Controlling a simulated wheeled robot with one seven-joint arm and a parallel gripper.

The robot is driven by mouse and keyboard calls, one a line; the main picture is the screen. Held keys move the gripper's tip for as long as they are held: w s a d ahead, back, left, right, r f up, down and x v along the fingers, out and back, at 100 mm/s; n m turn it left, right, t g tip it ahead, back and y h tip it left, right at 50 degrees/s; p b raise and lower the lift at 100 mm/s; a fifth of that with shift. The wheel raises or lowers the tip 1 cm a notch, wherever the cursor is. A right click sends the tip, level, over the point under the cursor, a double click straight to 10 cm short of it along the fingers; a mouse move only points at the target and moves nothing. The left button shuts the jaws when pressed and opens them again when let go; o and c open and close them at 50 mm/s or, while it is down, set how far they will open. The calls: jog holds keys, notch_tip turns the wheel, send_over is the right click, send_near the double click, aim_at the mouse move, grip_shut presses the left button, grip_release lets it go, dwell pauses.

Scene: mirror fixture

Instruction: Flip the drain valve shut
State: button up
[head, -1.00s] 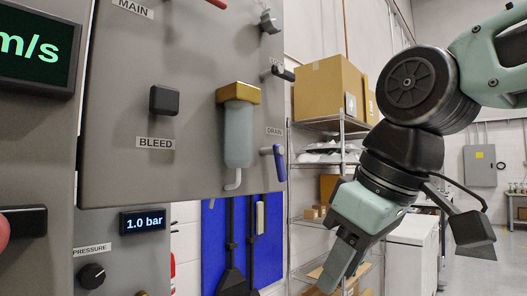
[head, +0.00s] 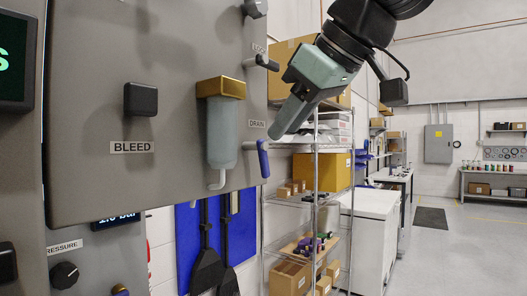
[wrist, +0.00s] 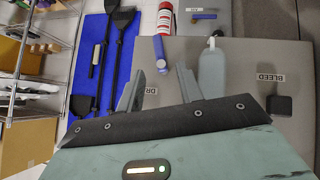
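The drain valve's blue lever (head: 263,158) hangs nearly upright, tilted slightly, at the lower right edge of the grey panel (head: 100,185), below the DRAIN label (head: 257,123). My gripper (head: 277,130) is just above and right of the lever in the head view, pointing down-left at it. In the wrist view, my gripper (wrist: 160,68) is open, its two fingers apart and empty. The blue lever (wrist: 160,50) lies ahead, in line with the gap between the fingertips. I cannot tell whether they touch it.
A clear filter bowl with a brass top (head: 221,88) stands left of the lever. Another dark-handled valve (head: 266,62) sits above it, near my gripper. A black BLEED knob (head: 140,99) is farther left. A wire shelf (head: 300,200) with boxes stands behind on the right.

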aim_at(266, 155)
jog(key=p+x, duration=0.2)
jog(key=x, duration=0.6)
jog(key=shift+w+a+f, duration=0.1)
jog(key=shift+w+f, duration=0.05)
jog(key=shift+w, duration=0.05)
grip_shut()
